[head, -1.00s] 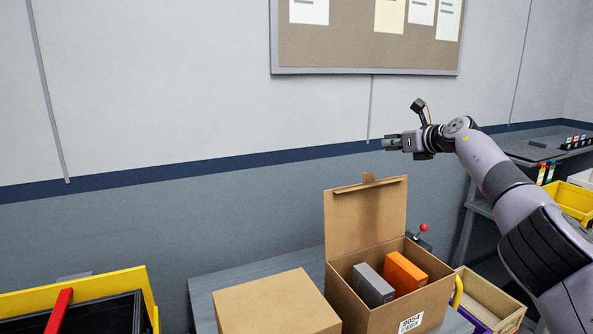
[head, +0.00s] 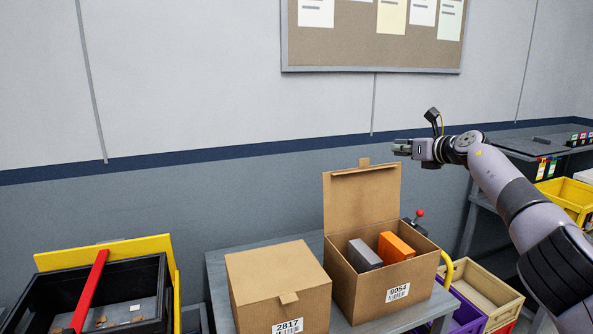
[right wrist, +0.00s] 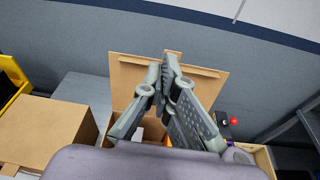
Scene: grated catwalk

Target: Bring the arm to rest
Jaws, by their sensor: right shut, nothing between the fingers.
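My right gripper (head: 402,148) is in the air above and to the right of the open cardboard box 9054 (head: 398,288), in front of the wall. In the right wrist view its two fingers (right wrist: 164,72) are together at the tips, with nothing between them. My right arm reaches in from the right edge of the head view. The open box holds a grey box (head: 364,255) and an orange box (head: 396,247), and its lid (head: 361,198) stands up. My left gripper is not in view.
A closed cardboard box 2817 (head: 280,285) stands beside the open one on a grey table (head: 218,290). A black bin (head: 128,272) with a red bar (head: 90,290) is at the left. A joystick with a red knob (head: 420,213) and a wooden tray (head: 485,288) are at the right.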

